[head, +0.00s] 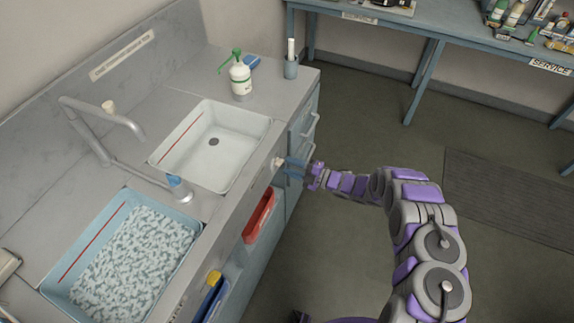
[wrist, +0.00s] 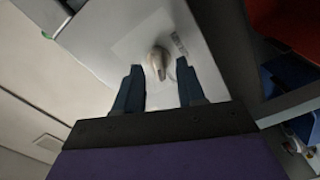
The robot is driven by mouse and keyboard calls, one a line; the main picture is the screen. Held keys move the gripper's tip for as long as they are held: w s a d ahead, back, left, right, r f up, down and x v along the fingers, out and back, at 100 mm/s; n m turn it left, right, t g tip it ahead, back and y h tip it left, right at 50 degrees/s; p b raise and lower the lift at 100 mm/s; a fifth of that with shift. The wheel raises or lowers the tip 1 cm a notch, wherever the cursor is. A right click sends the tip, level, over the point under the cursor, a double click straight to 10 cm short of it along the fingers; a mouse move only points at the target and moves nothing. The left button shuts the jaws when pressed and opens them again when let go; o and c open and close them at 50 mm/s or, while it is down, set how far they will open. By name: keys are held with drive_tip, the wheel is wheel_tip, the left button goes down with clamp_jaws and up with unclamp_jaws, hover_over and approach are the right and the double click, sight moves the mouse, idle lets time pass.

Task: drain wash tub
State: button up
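The foam-covered blue tub (head: 66,283) sits in the left of the counter. A white tub (head: 208,163) with a dark drain hole in its floor and no visible water sits to its right. A pale knob (head: 278,162) is on the counter's front face by the white tub. It also shows as a beige lever-like knob in the wrist view (wrist: 158,62). My gripper (head: 287,166) faces this knob. In the wrist view my gripper (wrist: 158,76) is open, its fingers on either side of the knob; contact cannot be seen.
A yellow knob (head: 214,277) is on the front face near the blue tub. A tap (head: 100,140) stands behind the tubs. A green-topped bottle (head: 240,80) and a cup (head: 290,68) are at the back right. A red bin (head: 259,217) sits below the counter. Floor is clear rightward.

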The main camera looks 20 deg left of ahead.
drive_tip(key=s+d+p, duration=0.1)
drive_tip(key=d, duration=1.4)
drive_tip(key=shift+d+p, duration=0.15)
drive_tip(key=shift+p, duration=0.2)
drive_tip(key=shift+f, duration=0.1)
